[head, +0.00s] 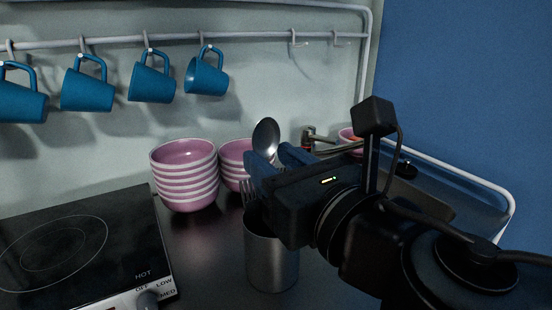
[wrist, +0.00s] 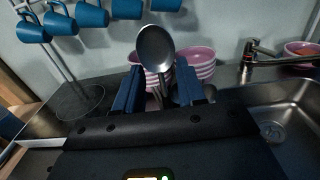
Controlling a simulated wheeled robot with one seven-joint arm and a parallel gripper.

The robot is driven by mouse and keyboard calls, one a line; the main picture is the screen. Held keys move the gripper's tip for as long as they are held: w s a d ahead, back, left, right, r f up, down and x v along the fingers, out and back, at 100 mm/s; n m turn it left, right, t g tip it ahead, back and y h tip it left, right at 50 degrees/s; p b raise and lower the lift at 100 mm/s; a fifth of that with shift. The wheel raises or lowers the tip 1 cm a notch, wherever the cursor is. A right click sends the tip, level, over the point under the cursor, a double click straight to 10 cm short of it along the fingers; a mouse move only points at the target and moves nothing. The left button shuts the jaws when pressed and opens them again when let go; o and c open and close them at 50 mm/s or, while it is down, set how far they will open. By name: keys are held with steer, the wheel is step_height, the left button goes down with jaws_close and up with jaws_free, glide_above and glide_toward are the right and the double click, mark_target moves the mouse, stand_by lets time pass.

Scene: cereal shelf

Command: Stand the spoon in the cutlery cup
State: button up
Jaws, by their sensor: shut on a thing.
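The metal spoon (head: 266,137) is held bowl up, its bowl above my fingers. In the wrist view its bowl (wrist: 155,48) shows between and beyond the two blue fingers. My gripper (head: 274,163) is shut on the spoon's handle; its fingertips also show in the wrist view (wrist: 158,80). The steel cutlery cup (head: 272,262) stands upright on the dark counter, below my gripper. Fork tines (head: 247,192) rise at the cup's left rim. My gripper hides most of the cup's mouth and the spoon's lower handle, so I cannot tell whether the handle is inside.
Stacked pink bowls (head: 185,180) stand behind and left of the cup. A black hob (head: 60,245) is at the left. Blue mugs (head: 150,80) hang from a rail above. A sink (wrist: 285,125) with a tap (wrist: 262,52) lies to the right.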

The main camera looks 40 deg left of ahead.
steer(key=shift+f+b, duration=1.6)
steer(key=shift+f, duration=0.55)
steer(key=o, duration=1.1)
steer(key=shift+b+v, duration=0.5)
steer(key=shift+v, duration=3.4)
